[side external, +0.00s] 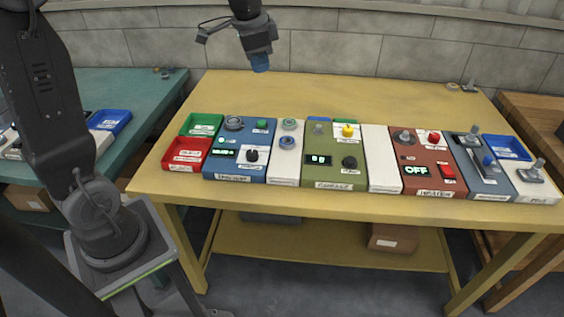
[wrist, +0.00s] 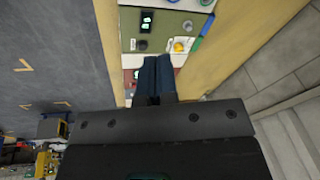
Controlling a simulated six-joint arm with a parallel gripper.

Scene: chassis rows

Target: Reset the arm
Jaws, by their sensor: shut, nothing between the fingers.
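My gripper (side external: 260,66) is raised high above the back part of the yellow table (side external: 300,92), near the wall. Its blue fingers point down and are shut with nothing between them. In the wrist view the gripper (wrist: 158,62) shows its two blue fingers side by side. Beyond the fingertips lie the green module (wrist: 158,32), with a lit display, a dark knob and a yellow knob, and part of a red-brown module (wrist: 130,75). My gripper touches none of these.
A row of modules runs along the table: a blue one (side external: 224,165), the green one (side external: 325,175), the red-brown one (side external: 425,181) reading OFF, and a grey-blue one (side external: 470,160). Green (side external: 201,122) and red (side external: 184,160) bins stand at the left end.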

